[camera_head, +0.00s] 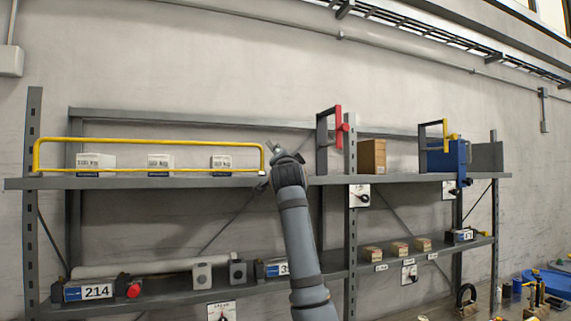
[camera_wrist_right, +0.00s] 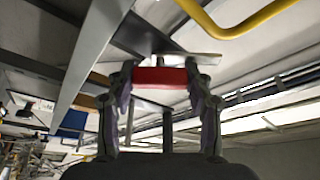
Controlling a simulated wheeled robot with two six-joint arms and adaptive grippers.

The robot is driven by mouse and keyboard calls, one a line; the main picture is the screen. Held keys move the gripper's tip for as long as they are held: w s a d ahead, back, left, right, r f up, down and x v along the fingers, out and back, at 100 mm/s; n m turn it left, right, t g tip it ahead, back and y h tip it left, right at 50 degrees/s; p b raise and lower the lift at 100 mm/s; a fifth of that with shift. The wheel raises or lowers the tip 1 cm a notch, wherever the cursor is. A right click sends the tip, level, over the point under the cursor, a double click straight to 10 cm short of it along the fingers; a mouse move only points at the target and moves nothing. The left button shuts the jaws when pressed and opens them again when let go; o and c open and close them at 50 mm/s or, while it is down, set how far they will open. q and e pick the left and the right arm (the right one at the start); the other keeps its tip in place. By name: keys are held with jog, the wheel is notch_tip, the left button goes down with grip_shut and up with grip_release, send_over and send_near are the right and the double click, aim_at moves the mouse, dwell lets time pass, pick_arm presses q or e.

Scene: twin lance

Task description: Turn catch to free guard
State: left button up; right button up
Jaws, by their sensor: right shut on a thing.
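The yellow guard rail (camera_head: 150,141) runs along the left upper shelf, in front of several small white boxes. Its bent yellow end also shows at the top of the right wrist view (camera_wrist_right: 235,28). My right gripper (camera_head: 279,152) is at the right end of the guard. In the right wrist view its fingers (camera_wrist_right: 160,84) are shut on a red catch (camera_wrist_right: 160,76), with a flat grey plate just behind it. In the head view the gripper hides the catch. I cannot tell how far the catch is turned. My left gripper is not in view.
A red-handled bracket (camera_head: 339,127) and a brown box (camera_head: 372,156) stand just right of my right gripper on the upper shelf (camera_head: 400,179). A blue bin (camera_head: 446,158) is farther right. The lower shelf holds a long white roll (camera_head: 135,267).

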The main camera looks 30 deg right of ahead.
jog(key=m+g, duration=0.1)
jog(key=m, duration=0.3)
jog(key=shift+g, duration=0.4)
jog(key=shift+r+m+g+p, duration=0.1)
jog(key=shift+m+g+p, duration=0.6)
jog(key=shift+m, duration=1.4)
jog(key=o, duration=0.8)
jog(key=shift+c, duration=0.2)
jog(key=o, duration=0.4)
jog(key=shift+w, duration=0.3)
jog(key=shift+s, duration=0.1)
